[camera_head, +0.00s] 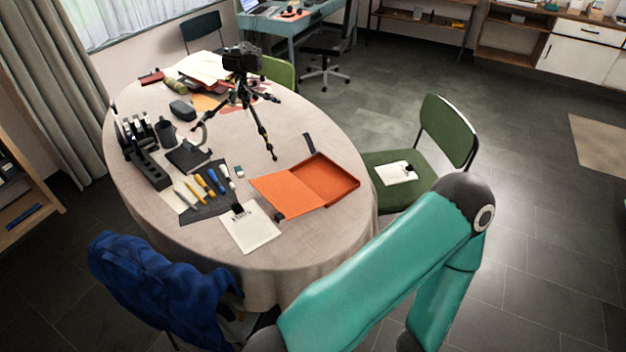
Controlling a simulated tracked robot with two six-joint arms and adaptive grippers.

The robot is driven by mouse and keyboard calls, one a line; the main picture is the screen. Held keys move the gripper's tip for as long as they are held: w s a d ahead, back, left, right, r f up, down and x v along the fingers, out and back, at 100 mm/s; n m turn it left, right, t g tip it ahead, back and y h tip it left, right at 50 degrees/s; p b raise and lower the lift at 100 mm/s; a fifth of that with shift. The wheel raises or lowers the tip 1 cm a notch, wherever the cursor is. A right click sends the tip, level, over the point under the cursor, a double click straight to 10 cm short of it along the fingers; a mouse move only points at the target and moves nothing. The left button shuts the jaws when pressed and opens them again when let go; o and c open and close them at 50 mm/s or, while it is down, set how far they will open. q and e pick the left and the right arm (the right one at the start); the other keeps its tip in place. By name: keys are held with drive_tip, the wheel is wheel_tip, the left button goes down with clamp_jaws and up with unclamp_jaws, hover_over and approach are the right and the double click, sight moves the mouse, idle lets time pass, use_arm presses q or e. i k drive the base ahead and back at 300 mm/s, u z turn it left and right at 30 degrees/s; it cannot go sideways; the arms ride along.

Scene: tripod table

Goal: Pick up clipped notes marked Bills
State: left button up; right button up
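A white clipped sheaf of notes (252,232) lies on the front part of the round table (310,238), with a black clip at its upper edge. A second white clipped sheaf (393,175) lies on the seat of the green chair (448,135) to the right, also with a dark clip. Some marks show near the clip of the table notes, but I cannot read them. No lettering is readable on the chair notes, so I cannot tell which is marked Bills. A teal arm of mine crosses the lower right. Neither gripper is in view.
An open orange box (325,185) lies beside the table notes. Pens on a dark mat (209,205) lie to their left. A camera on a tripod (243,85) stands farther back. A blue cloth (160,285) hangs over a chair in front. Floor right of the green chair is clear.

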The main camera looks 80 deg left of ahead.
sight(248, 224)
drive_tip(key=z, duration=0.15)
drive_tip(key=i, duration=1.95)
drive_tip(key=u, duration=1.9)
drive_tip(key=i, duration=0.2)
drive_tip(key=u, duration=1.9)
drive_tip(key=k, duration=0.65)
drive_tip(key=u, duration=0.3)
drive_tip(key=i, duration=1.65)
drive_tip(key=z, duration=0.3)
